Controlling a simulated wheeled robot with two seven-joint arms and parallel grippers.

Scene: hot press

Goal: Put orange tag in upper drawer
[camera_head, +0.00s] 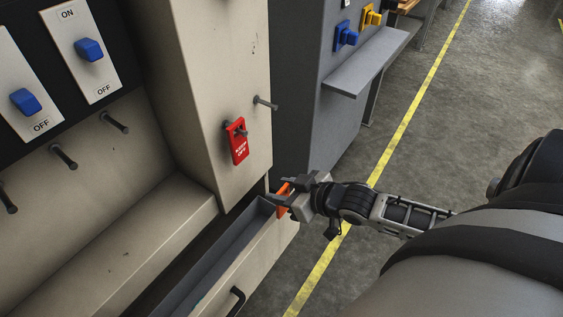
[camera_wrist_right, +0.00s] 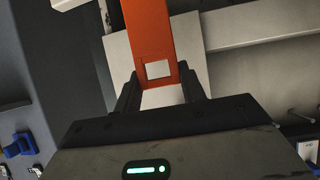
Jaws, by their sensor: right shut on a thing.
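The orange tag (camera_head: 283,190) is at the right end of the open drawer, by its rim. My right gripper (camera_head: 291,193) is shut on it, coming in from the right. In the right wrist view the orange tag (camera_wrist_right: 149,35) stands out between the fingers of the gripper (camera_wrist_right: 160,90), with a square hole near the grip. The drawer (camera_head: 262,262) is pulled out of the beige cabinet, and its grey inside shows as a long narrow trough. I cannot tell whether the tag touches the drawer or hangs just above it. My left gripper is out of view.
A red tag (camera_head: 239,147) hangs on a peg on the beige panel just above the drawer. More bare pegs (camera_head: 64,157) stick out at the left, below switches with blue knobs (camera_head: 89,50). A grey cabinet with a shelf (camera_head: 365,66) stands behind. The floor at right is clear.

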